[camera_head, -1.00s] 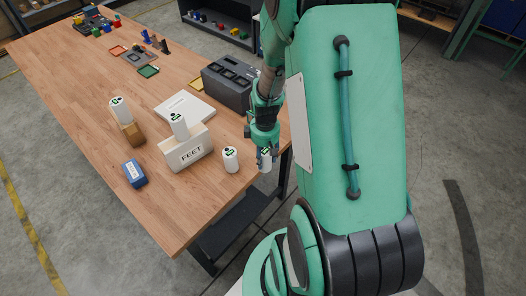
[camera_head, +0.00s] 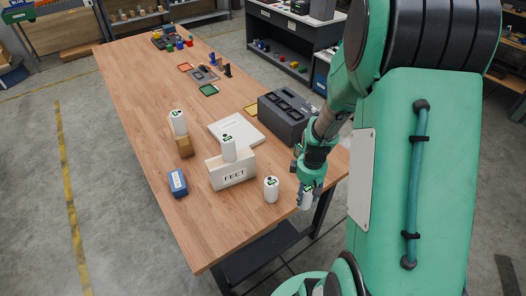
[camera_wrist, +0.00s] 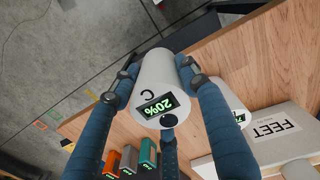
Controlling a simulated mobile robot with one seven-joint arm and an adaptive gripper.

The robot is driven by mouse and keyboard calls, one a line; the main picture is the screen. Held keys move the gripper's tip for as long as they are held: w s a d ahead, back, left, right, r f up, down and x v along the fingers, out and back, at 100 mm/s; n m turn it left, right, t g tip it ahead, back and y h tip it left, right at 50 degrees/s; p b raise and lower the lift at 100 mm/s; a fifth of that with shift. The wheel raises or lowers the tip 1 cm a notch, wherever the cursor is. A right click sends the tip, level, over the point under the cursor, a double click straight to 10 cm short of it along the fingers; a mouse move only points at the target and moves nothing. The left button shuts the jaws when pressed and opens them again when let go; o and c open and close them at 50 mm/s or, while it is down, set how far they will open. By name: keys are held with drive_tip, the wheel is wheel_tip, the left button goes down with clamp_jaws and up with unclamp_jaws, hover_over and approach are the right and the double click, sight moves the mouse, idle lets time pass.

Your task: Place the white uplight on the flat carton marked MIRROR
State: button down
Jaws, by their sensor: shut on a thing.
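My gripper (camera_head: 308,187) is shut on a white cylinder (camera_head: 307,198) beside the table's right front edge. Similar white cylinders stand on the table (camera_head: 271,189), on the FEET carton (camera_head: 229,148) and on a brown block (camera_head: 178,122). A flat white carton (camera_head: 237,131) lies behind the FEET carton; its marking is too small to read.
A dark grey case (camera_head: 288,115) is right of the flat carton. A blue box (camera_head: 178,182) lies at the left. The table's near left (camera_head: 215,225) is clear.

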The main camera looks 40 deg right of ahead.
drive_tip(key=w+d+r+p, duration=0.2)
drive_tip(key=w+r, duration=0.2)
drive_tip(key=w, duration=1.4)
drive_tip(key=w+d+r+p, duration=0.1)
drive_tip(key=w+r+p, duration=0.25)
drive_tip(key=w, duration=1.45)
drive_tip(key=w+a, duration=0.2)
drive_tip(key=w, duration=0.4)
drive_tip(key=w+a, duration=0.2)
drive_tip(key=w, duration=0.5)
drive_tip(key=shift+a+r+p, duration=0.25)
drive_tip(key=shift+r+p, duration=0.2)
drive_tip(key=shift+s, duration=0.1)
wheel_tip(320, 180, down, 6)
drive_tip(key=shift+f, duration=0.15)
drive_tip(key=shift+f, duration=0.1)
drive_tip(key=shift+f, duration=1.75)
drive_tip(key=shift+f, duration=0.15)
